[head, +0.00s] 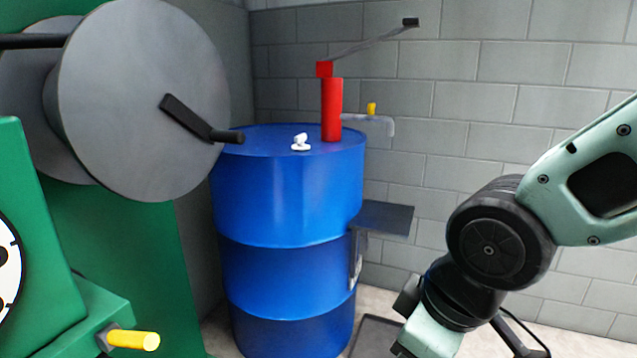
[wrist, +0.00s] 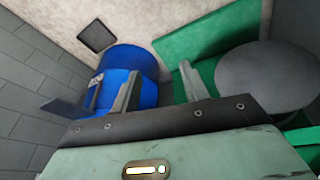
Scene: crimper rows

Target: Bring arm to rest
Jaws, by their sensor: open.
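My arm (head: 500,240) comes in from the right edge of the head view and bends down at a black joint. Its lower end runs out of the bottom of that view, so the fingertips do not show there. In the wrist view my gripper (wrist: 159,69) shows two grey fingers standing apart with nothing between them. Beyond them are a blue drum and green machinery, apart from the fingers.
The blue drum (head: 288,200) carries a red hand pump (head: 332,110) with a lever and yellow-tipped spout. A dark shelf (head: 384,217) juts from its right side. Green machinery (head: 130,260) with a grey disc (head: 140,90) and yellow handle (head: 135,340) stands left. A block wall (head: 450,110) stands behind.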

